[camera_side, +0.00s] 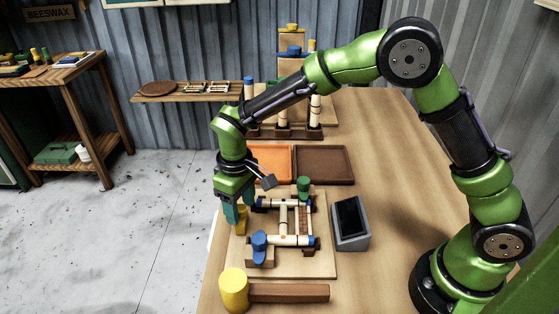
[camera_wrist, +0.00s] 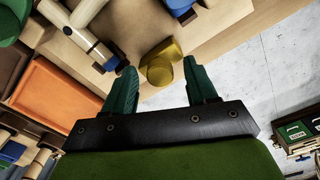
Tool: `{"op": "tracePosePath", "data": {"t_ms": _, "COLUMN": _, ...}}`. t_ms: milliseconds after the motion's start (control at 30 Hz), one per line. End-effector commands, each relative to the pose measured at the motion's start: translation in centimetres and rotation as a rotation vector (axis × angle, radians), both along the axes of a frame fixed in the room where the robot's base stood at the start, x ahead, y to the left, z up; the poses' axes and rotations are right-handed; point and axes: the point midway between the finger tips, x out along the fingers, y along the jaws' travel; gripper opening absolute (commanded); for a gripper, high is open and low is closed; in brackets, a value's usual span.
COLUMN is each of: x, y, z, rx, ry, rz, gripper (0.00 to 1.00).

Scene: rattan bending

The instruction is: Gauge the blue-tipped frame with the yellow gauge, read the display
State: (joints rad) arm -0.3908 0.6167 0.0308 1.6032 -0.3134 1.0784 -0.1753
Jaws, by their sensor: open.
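The blue-tipped frame (camera_side: 284,222) of pale rods lies on a light board (camera_side: 285,270) on the bench. Part of it shows in the wrist view (camera_wrist: 88,38). A yellow piece, seemingly the yellow gauge (camera_side: 242,219), stands at the board's left edge, partly hidden by my gripper in the side view. In the wrist view the yellow gauge (camera_wrist: 162,58) appears between and beyond my fingertips. My gripper (camera_side: 232,215) is open and points down over it; in the wrist view its teal fingers (camera_wrist: 160,85) are wide apart. The display (camera_side: 350,218) is dark, right of the board; no reading is legible.
A yellow-headed mallet (camera_side: 234,290) lies in front of the board. A green peg (camera_side: 303,187) and a blue clamp-like piece (camera_side: 259,247) stand by the frame. Behind are an orange tray (camera_side: 270,164) and a brown tray (camera_side: 324,165). The bench's right side is clear.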

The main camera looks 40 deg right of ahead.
Motion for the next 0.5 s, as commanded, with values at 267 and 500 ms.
{"op": "tracePosePath", "data": {"t_ms": 267, "x": -0.01, "y": 0.0, "z": 0.02, "rx": 0.0, "ry": 0.0, "rz": 0.0, "gripper": 0.34}}
{"op": "tracePosePath", "data": {"t_ms": 500, "x": 0.0, "y": 0.0, "z": 0.04, "rx": 0.0, "ry": 0.0, "rz": 0.0, "gripper": 0.0}}
